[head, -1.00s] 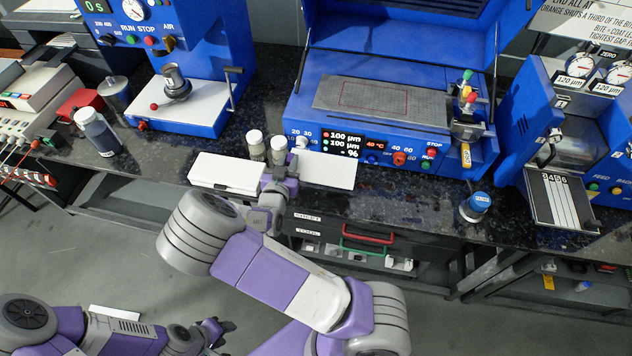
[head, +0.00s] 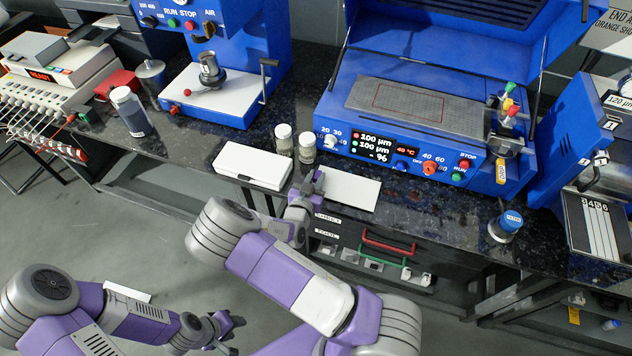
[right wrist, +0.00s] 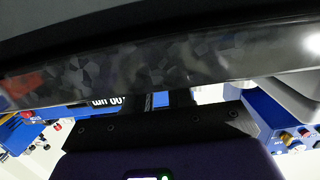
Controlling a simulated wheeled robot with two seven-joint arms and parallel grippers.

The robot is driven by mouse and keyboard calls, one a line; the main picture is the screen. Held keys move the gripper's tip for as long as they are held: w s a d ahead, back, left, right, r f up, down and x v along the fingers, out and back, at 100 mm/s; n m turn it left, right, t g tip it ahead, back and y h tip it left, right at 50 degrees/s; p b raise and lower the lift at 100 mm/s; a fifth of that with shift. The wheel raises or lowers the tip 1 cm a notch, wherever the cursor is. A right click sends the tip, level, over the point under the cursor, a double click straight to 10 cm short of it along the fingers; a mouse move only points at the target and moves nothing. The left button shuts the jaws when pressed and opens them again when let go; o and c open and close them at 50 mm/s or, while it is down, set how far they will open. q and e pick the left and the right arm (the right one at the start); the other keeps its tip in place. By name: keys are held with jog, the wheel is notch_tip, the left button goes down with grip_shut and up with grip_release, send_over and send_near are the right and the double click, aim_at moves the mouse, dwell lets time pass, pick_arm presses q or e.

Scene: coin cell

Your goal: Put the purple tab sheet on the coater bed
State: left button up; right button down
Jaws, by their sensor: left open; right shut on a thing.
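A flat white sheet (head: 350,191), which I take for the purple tab sheet, is at the front of the dark counter, right of the white box. My right gripper (head: 317,181) is shut on its left end. A purple patch shows there, but I cannot tell tab from gripper. Whether the sheet touches the counter is unclear. The coater bed (head: 440,108) is a grey plate with a red outline on the blue coater, behind and right of the sheet; nothing lies on it. My left gripper (head: 225,330) is open and empty, low and away from the counter. The right wrist view is mostly blocked by dark surfaces.
Two vials (head: 306,148) stand just behind my right gripper, beside the white box (head: 250,166). The coater's knobbed front panel (head: 400,152) lies between sheet and bed. Its raised lid (head: 460,45) stands behind the bed. A blue-capped jar (head: 505,227) is at the right.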

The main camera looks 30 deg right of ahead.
jog(key=shift+f, duration=0.3)
jog(key=shift+r, duration=0.1)
jog(key=c, duration=1)
grip_release()
jog(key=shift+f, duration=0.25)
